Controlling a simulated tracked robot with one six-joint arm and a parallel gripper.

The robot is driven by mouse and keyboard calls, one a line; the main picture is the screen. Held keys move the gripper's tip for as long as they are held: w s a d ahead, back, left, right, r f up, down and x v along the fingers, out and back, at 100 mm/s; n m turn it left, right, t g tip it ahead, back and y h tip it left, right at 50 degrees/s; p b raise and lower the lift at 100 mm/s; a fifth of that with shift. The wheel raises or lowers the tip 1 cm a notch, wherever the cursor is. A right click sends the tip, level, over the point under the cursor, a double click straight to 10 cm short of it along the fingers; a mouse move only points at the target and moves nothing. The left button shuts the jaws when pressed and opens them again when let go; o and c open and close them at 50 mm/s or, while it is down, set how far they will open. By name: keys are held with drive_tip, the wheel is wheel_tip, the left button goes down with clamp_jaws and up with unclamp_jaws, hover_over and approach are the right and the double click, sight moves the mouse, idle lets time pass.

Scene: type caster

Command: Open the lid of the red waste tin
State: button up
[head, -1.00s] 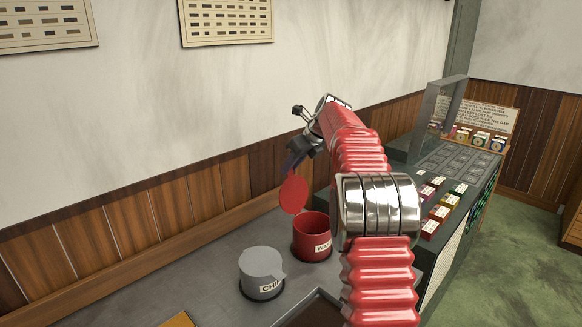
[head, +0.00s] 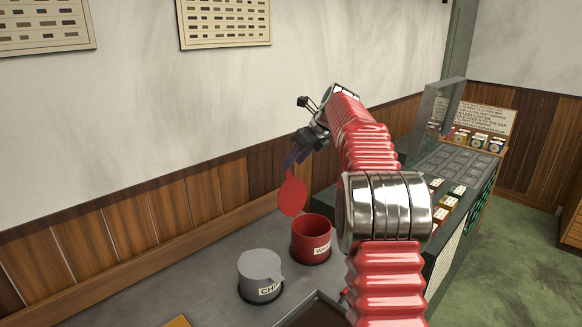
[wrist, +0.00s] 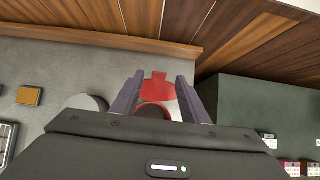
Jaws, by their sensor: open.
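The red waste tin (head: 311,243) stands on the grey bench, with a pale label on its front. Its round red lid (head: 292,196) stands up steeply at the tin's back left, and the tin's mouth shows open and dark. My gripper (head: 296,157) is above and behind the lid, pointing down. In the wrist view my gripper's two purple fingers (wrist: 157,97) are spread, with the red lid (wrist: 159,86) showing between and beyond them. I cannot tell whether a finger touches the lid. Nothing is held.
A grey tin (head: 260,272) with a closed lid stands to the left of the red tin. A wood-panelled wall (head: 130,222) runs close behind. A dark cabinet with coloured blocks (head: 447,202) is at the right. The bench left of the tins is mostly clear.

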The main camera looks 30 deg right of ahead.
drive_tip(key=v, duration=0.9)
drive_tip(key=shift+s+r, duration=0.15)
drive_tip(key=shift+s, duration=0.05)
drive_tip(key=s+a+f+n+g+h, duration=0.1)
drive_tip(key=s+f+n, duration=0.2)
drive_tip(key=f+n, duration=0.3)
drive_tip(key=s+f+n+g, duration=0.1)
drive_tip(key=s+f+n, duration=0.25)
drive_tip(key=n, duration=0.35)
drive_tip(key=s+a+f+n, duration=0.3)
drive_tip(key=s+a+n, duration=0.6)
drive_tip(key=s, duration=0.7)
drive_tip(key=s+a+f+n+h, duration=0.1)
drive_tip(key=s+a+f+n, duration=0.3)
drive_tip(key=s+a+n, duration=0.6)
drive_tip(key=shift+s+a+f+t, duration=0.25)
drive_tip(key=shift+s+a+t, duration=0.15)
drive_tip(key=shift+s+a, duration=2.9)
